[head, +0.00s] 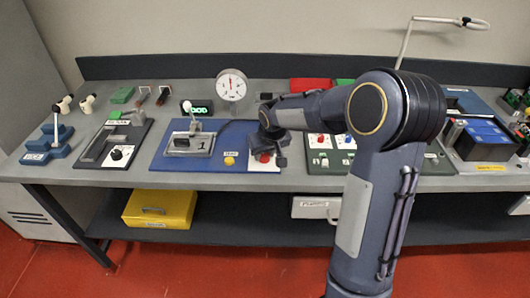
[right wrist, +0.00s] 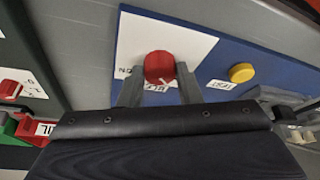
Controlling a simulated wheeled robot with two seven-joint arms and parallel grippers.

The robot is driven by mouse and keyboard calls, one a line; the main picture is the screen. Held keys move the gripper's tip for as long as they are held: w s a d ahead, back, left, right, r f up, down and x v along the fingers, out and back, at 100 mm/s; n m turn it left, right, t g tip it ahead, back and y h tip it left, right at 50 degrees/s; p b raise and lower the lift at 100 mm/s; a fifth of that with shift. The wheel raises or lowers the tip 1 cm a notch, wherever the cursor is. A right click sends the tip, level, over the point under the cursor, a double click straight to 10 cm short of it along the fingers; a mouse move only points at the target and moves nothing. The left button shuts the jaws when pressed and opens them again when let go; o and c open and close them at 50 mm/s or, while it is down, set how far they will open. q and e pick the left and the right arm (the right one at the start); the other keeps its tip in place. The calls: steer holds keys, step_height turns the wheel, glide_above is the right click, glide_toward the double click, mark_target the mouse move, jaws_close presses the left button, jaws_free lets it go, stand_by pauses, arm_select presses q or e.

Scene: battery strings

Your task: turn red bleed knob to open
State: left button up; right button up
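The red bleed knob (right wrist: 159,67) sits on a white plate (right wrist: 195,42) at the end of a blue panel, with a "BLEED" label partly covered beside it. My right gripper (right wrist: 160,82) has one finger on each side of the knob, close against it, and looks shut on it. In the head view the red knob (head: 264,158) shows just below my right gripper (head: 268,148), which hides part of it. Which way the knob is turned is hard to tell. My left gripper is not in view.
A yellow button (head: 229,161) is left of the knob on the same blue panel (head: 200,168). A round gauge (head: 231,84) and a green-digit display (head: 198,108) stand behind. Switch panels (head: 322,142) are close on the right. A yellow case (head: 160,208) is on the lower shelf.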

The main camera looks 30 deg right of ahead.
steer(key=c, duration=0.5)
steer(key=shift+o, duration=0.2)
steer(key=shift+m, duration=0.3)
steer(key=m+b, duration=0.1)
steer(key=m+h+b, duration=0.1)
steer(key=m, duration=0.1)
steer(key=shift+w+a+f+m+h, duration=0.1)
steer(key=shift+a+m+h, duration=0.05)
steer(key=shift+m+h, duration=0.15)
steer(key=m, duration=0.2)
steer(key=m+g+h+b, duration=0.1)
steer(key=m, duration=0.1)
steer(key=shift+w+m+g, duration=0.1)
steer(key=shift+m+g, duration=0.2)
steer(key=m, duration=0.2)
steer(key=m+g+h, duration=0.1)
steer(key=m, duration=0.1)
steer(key=shift+a+m+g, duration=0.1)
steer(key=shift+m+g, duration=0.2)
steer(key=shift+w+m+g+p, duration=0.15)
steer(key=shift+m+g+p, duration=0.8)
steer(key=shift+m, duration=1.25)
